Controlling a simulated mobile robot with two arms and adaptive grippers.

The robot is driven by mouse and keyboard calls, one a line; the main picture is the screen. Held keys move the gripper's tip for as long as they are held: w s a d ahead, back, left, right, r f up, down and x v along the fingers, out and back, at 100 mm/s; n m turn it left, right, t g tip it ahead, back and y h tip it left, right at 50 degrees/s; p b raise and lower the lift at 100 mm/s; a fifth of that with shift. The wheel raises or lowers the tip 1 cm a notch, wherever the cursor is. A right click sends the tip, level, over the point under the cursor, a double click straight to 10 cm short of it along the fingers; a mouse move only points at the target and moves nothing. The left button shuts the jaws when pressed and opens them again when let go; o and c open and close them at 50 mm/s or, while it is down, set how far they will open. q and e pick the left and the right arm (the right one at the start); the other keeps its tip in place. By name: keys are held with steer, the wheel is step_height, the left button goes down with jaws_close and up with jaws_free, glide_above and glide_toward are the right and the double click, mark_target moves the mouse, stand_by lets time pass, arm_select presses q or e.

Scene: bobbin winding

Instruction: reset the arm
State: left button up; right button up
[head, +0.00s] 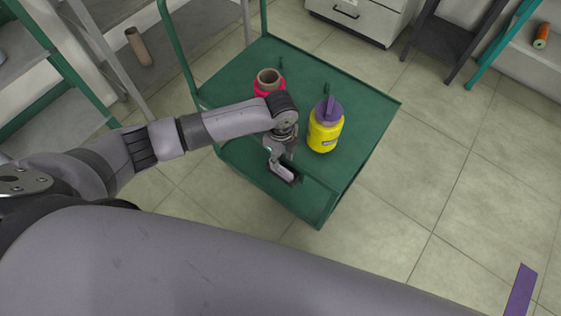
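My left arm reaches in from the left over the green cart (350,88). Its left gripper (284,166) points down over the near side of the cart top. Its fingers show small and partly overlapped, so I cannot tell whether they are open or shut. A red bobbin (267,84) with a brown core stands behind my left wrist, partly hidden by it. A yellow bobbin (324,134) with a purple top piece stands right of the gripper, apart from it. My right gripper is not in view.
A brown tube (138,45) is at the left shelving. An orange spool (541,35) sits on a shelf at the far right.

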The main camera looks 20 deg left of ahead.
arm_select(q)
step_height(320, 180, up, 8)
steer(key=s+d+n+t+h, duration=0.2)
steer(key=s+d+n+h, duration=0.1)
steer(key=s+d+n, duration=0.5)
steer(key=s+a+n+t+y, duration=0.1)
steer(key=s+a+n, duration=0.45)
steer(key=a, duration=0.25)
steer(key=s+a+n+t+y, duration=0.1)
steer(key=s+a+n+y, duration=0.1)
steer(key=s+a+n, duration=0.4)
step_height(320, 180, down, 25)
steer(key=s+a+g, duration=0.1)
steer(key=g, duration=0.1)
steer(key=s+a+f+g+p, duration=0.1)
steer(key=s+a+f, duration=0.2)
steer(key=s+f, duration=1.2)
steer(key=shift+s, duration=0.75)
